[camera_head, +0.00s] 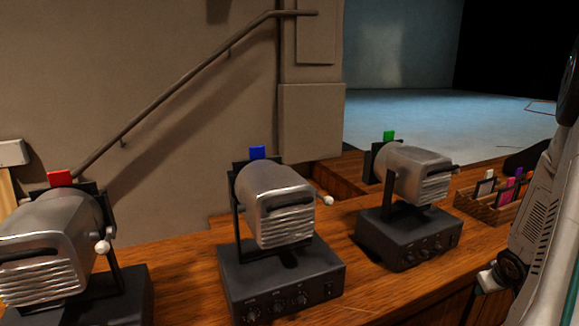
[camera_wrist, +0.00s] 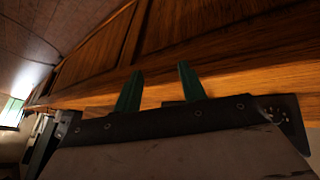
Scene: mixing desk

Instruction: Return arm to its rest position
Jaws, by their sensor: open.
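My gripper (camera_wrist: 159,68) shows in the wrist view as two green fingers standing apart with nothing between them. Behind the fingers in that view is the wooden face of the desk (camera_wrist: 235,50); I cannot tell how far off it is. In the head view, only pale links of my arm show along the right edge. The fingers are not visible there.
Three grey spotlights stand on the wooden desk, with a red tab (camera_head: 60,178), a blue tab (camera_head: 258,153) and a green tab (camera_head: 389,136). A wooden rack (camera_head: 480,211) with coloured cards is close to my arm. Open stage floor (camera_head: 430,115) lies beyond.

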